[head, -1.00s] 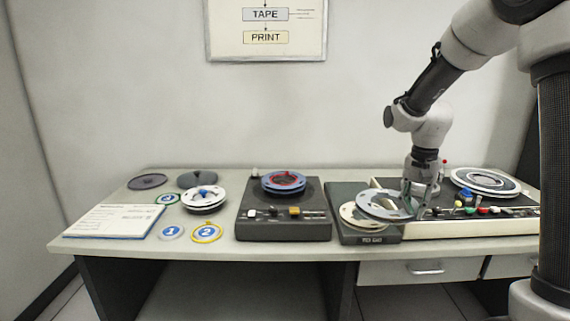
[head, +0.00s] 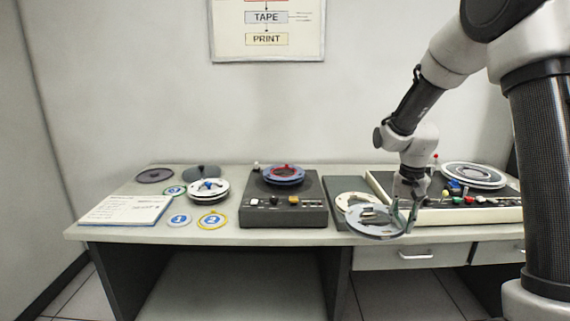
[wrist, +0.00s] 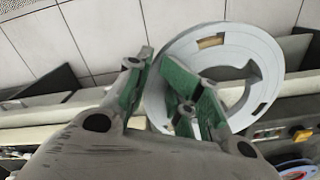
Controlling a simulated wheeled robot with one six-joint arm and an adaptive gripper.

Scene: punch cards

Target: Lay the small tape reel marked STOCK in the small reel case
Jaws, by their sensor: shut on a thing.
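My gripper (head: 404,215) is shut on the rim of a grey tape reel (head: 358,228), held tilted near the front edge of the desk. In the wrist view the reel (wrist: 172,75) fills the space beyond my green-padded fingers (wrist: 168,85), and a small tan label shows on it. I cannot read any marking on it. Behind the held reel, a cream reel (head: 346,198) shows at a dark flat case (head: 345,184); the held reel covers part of both. I cannot read STOCK anywhere, nor tell for certain which is the small reel case.
A dark tape unit (head: 285,215) bears a blue reel with a red centre (head: 284,173). White reels (head: 208,190), numbered discs (head: 212,220) and an open binder (head: 125,210) lie at left. A long console (head: 470,213) with knobs and a large reel stands at right.

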